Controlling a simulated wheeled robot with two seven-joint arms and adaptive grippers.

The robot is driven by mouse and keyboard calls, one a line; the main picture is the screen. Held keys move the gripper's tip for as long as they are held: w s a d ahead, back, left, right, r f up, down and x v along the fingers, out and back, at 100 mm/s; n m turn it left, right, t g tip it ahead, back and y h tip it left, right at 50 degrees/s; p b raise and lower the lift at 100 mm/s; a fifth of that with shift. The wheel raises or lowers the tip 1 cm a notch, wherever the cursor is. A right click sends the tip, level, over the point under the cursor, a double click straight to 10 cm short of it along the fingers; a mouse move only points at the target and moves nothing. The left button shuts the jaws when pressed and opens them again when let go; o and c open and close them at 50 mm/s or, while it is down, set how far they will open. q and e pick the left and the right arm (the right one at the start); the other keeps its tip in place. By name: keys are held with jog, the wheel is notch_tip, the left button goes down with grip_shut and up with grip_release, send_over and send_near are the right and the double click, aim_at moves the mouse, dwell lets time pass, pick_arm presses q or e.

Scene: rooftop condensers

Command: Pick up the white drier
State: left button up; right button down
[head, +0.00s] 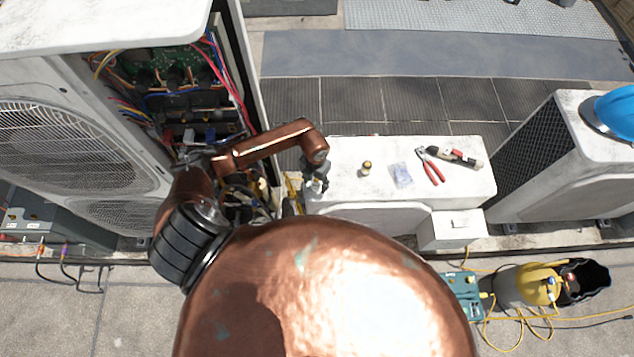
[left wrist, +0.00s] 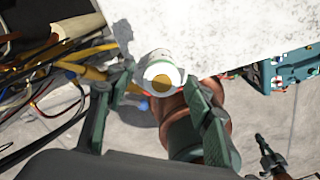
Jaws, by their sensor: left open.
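The white drier (left wrist: 163,70) shows in the left wrist view as a short white cylinder with a green band and a brass-coloured end facing the camera. It stands at the edge of the white unit top (left wrist: 215,40). My left gripper (left wrist: 162,82) is open, with one finger on each side of the drier; I cannot tell whether they touch it. In the head view my left gripper (head: 316,180) is small and at the left end of the white unit top (head: 335,158), where it partly hides the drier. My right gripper is not in view.
On the unit top lie a small brass-coloured fitting (head: 366,168), a clear bag (head: 401,174), red-handled pliers (head: 431,166) and a black tool (head: 455,156). The opened condenser (head: 75,130) with loose wires stands at left. A blue helmet (head: 612,112) rests on the right-hand unit.

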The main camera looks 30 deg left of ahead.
aim_at(315, 186)
pick_arm(q)
notch_tip(315, 186, down, 2)
jog(key=shift+w+f, duration=0.1)
jog(key=shift+f, duration=0.15)
jog(key=shift+s+f, duration=0.25)
jog(key=shift+w+f, duration=0.1)
jog(key=shift+w, duration=0.05)
grip_shut()
